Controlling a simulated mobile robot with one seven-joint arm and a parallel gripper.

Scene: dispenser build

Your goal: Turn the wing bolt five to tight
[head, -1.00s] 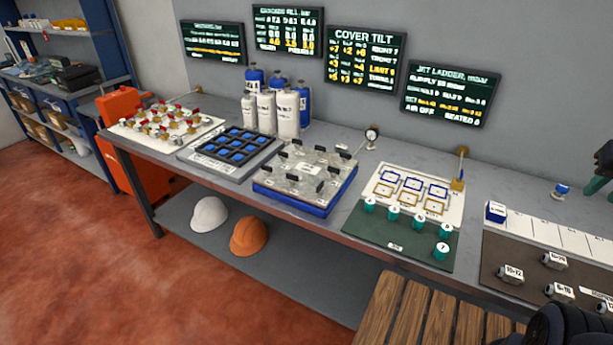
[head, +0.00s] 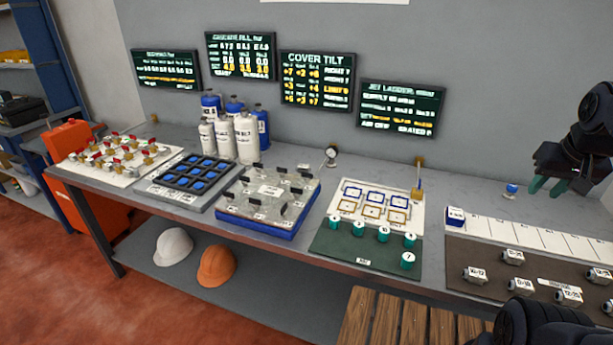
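The grey cover plate (head: 262,207) lies on a blue base (head: 255,225) in the middle of the bench. Several black wing bolts stand around its edge, one of them the front-right wing bolt (head: 284,209). Their number labels are too small to read, so I cannot tell which is five. The COVER TILT screen (head: 317,80) hangs on the wall behind and shows rows of yellow figures. My gripper (head: 549,186) is at the far right, above the bench and well away from the cover. Its green-tipped fingers are apart with nothing between them.
Left of the cover are a blue-celled tray (head: 190,175) and a board of red-handled valves (head: 118,152). White and blue cylinders (head: 247,138) stand behind. Right are a green mat (head: 340,243) with teal pieces and a brown mat (head: 455,250) with labelled fittings. A wooden slatted top (head: 385,320) is in front.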

